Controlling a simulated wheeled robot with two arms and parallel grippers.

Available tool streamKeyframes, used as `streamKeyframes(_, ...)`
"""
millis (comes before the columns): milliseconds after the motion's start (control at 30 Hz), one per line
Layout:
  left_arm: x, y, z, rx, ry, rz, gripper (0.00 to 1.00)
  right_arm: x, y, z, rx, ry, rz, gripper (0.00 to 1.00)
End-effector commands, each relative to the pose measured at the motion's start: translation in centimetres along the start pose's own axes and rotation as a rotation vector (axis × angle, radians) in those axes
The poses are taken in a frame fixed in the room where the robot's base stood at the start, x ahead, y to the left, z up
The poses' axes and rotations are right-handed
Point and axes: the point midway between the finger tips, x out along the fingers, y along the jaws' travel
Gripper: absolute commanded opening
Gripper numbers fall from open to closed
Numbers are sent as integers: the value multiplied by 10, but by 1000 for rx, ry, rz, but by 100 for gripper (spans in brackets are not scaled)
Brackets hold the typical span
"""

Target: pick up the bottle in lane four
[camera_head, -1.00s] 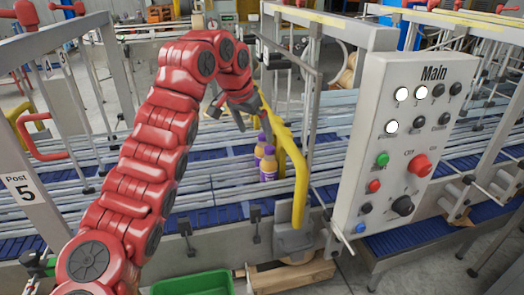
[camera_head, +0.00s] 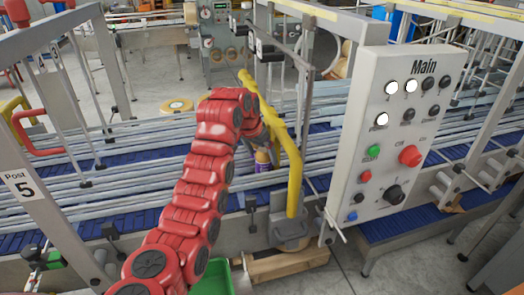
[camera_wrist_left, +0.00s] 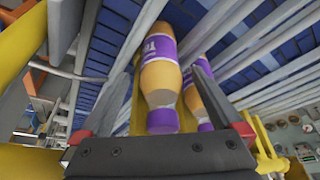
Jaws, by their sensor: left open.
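An orange bottle with a purple label and purple cap (camera_wrist_left: 160,78) lies between the two fingers of my left gripper (camera_wrist_left: 166,62) in the left wrist view. The fingers are spread on either side of it, with no clear grip on it. A second, similar bottle (camera_wrist_left: 206,98) is close beside it, partly behind the right-hand finger. In the head view one bottle (camera_head: 262,160) shows on the blue conveyor lanes (camera_head: 135,222), just below my left wrist; my arm and a yellow rail hide the rest. My right gripper is not in view.
A bent yellow guard rail (camera_head: 294,180) stands right beside my left arm. The Main control panel (camera_head: 385,140) is to its right. Metal lane rails (camera_head: 100,200) run along the conveyor. A green bin (camera_head: 212,278) is at the front.

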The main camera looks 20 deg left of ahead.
Motion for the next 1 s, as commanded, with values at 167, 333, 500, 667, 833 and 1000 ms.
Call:
streamKeyframes(167, 8, 0, 0, 1, 1, -2, 100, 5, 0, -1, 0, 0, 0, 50)
streamKeyframes(333, 9, 0, 0, 1, 1, -2, 100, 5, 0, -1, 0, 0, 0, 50)
streamKeyframes(500, 9, 0, 0, 0, 1, -2, 87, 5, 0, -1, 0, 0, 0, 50)
streamKeyframes(667, 9, 0, 0, 0, 1, -1, 59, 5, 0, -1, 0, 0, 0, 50)
streamKeyframes(833, 9, 0, 0, 0, 1, -1, 28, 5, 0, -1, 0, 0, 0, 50)
streamKeyframes(1000, 9, 0, 0, 0, 1, -1, 0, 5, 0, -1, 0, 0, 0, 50)
